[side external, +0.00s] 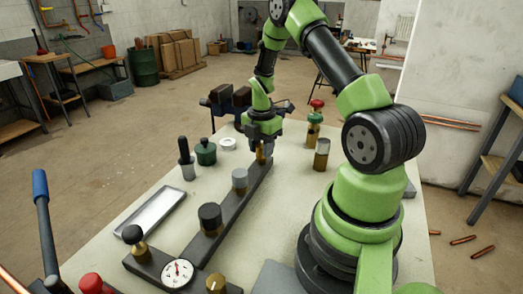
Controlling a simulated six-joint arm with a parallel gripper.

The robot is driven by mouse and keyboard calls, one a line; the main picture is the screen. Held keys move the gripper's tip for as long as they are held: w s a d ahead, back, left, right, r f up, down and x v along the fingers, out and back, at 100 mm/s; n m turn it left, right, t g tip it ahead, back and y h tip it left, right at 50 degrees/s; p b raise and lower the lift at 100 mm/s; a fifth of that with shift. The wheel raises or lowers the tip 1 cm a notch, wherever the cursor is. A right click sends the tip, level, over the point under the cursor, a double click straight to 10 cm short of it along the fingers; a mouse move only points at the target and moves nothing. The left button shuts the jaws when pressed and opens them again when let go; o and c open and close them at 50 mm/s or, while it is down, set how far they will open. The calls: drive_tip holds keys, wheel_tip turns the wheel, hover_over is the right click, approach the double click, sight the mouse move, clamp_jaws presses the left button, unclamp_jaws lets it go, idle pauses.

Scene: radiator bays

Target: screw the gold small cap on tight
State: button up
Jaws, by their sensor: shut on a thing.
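The gold small cap (261,153) shows as a narrow gold piece at the far end of the long dark bar on the table. My gripper (262,146) points straight down over it and is shut on it. The jaws hide its upper part, and I cannot tell how far it sits on its thread. The dark bar (228,211) runs from there toward the front left and carries a grey cap (240,181) and a larger black cap (210,218).
The front cross bar holds a black-knobbed fitting (134,239), a pressure gauge (178,273) and a gold knob (216,284). An empty metal tray (150,212) lies left. A green pot (206,152), black-topped bottle (186,158) and brass cylinder (321,154) stand near my gripper.

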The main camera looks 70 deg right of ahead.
drive_tip(key=m, duration=0.4)
drive_tip(key=shift+m, duration=0.4)
drive_tip(key=m, duration=1.7)
drive_tip(key=shift+m, duration=0.4)
drive_tip(key=m, duration=0.8)
drive_tip(key=shift+f, duration=0.1)
drive_tip(key=o, duration=0.9)
drive_tip(key=shift+c, duration=0.2)
